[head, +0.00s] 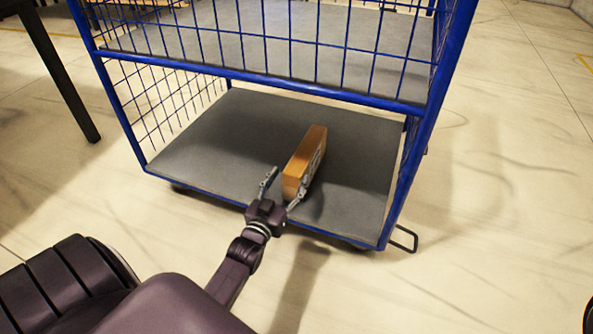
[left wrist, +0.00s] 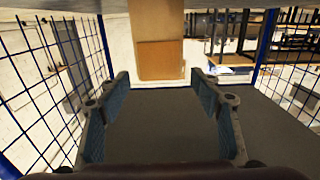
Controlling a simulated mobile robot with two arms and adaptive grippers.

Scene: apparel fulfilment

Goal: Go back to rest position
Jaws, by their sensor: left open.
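My left gripper (head: 285,182) reaches in over the front edge of the cart's lower shelf (head: 220,130). Its two fingers are spread, with nothing held between them. A brown cardboard box (head: 306,158) stands on that shelf, just ahead of the fingers. The right finger appears close beside the box in the head view; whether it touches cannot be told. In the left wrist view the box (left wrist: 160,60) is straight ahead beyond the open fingers (left wrist: 160,88). My right gripper is not in view.
The blue wire cart (head: 265,82) has an upper shelf (head: 270,40) above the gripper, mesh sides and a front corner post (head: 425,120) at right. A dark table leg (head: 60,70) stands at left. The floor (head: 500,220) to the right is clear.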

